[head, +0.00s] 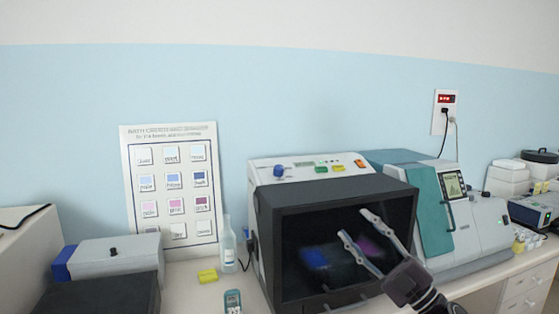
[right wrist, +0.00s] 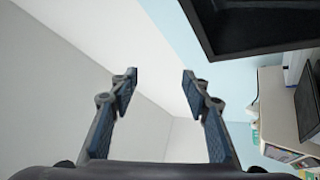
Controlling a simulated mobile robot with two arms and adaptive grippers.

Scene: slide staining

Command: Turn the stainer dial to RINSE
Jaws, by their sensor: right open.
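The stainer (head: 262,215) stands on the bench in the middle of the head view, with a dark front window and a light sloped panel on top. A blue dial (head: 279,171) sits at the left of that panel; its pointer setting is too small to read. My right gripper (head: 356,226) is open and empty in front of the dark window, below and right of the dial, and apart from it. In the right wrist view the right gripper (right wrist: 160,78) shows its two fingers spread with nothing between them. My left gripper is not in view.
A small display and green, yellow and orange buttons (head: 338,168) lie right of the dial. A teal and grey machine (head: 470,217) stands close on the right. A clear bottle (head: 228,245) and yellow block (head: 208,275) stand left of the stainer. Space above the panel is free.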

